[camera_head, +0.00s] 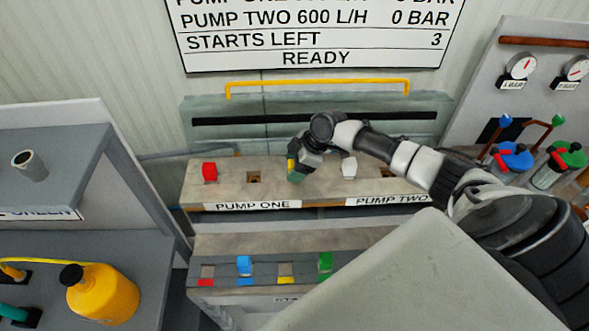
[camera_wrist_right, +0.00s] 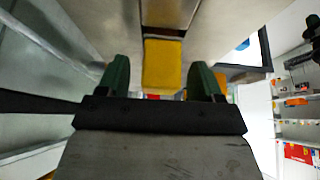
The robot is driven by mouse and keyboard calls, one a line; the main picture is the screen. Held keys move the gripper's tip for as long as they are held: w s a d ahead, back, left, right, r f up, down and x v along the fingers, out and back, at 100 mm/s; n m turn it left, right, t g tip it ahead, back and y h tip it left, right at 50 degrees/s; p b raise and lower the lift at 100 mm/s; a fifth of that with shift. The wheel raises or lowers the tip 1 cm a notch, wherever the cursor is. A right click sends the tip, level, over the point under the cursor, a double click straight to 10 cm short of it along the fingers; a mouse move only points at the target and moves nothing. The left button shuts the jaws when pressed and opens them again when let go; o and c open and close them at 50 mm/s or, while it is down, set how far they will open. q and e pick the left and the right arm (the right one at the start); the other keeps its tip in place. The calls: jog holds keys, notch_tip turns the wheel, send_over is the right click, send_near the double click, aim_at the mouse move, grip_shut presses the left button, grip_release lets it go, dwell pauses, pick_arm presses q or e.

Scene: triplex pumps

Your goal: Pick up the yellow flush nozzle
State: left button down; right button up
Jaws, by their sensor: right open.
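A yellow nozzle-like piece (camera_head: 12,271) lies in a black holder at the left edge of the head view, partly cut off. It looks like the flush nozzle, but I cannot be sure. My right gripper (camera_head: 299,172) is far from it, over the PUMP ONE bench. Its jaws are open, with one green finger on either side of a yellow block (camera_wrist_right: 162,65) in the right wrist view. The block shows only as a sliver in the head view (camera_head: 291,165); I cannot tell whether the fingers touch it. My left gripper is not in view.
A yellow bottle (camera_head: 103,295) with a black cap stands beside the holder. The pump bench (camera_head: 228,182) carries a red block (camera_head: 209,171) and a white block (camera_head: 349,167). A lower shelf holds blue (camera_head: 244,265) and green (camera_head: 325,262) blocks. A grey cup (camera_head: 33,168) stands at left.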

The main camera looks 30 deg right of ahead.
jog(key=c, duration=1.1)
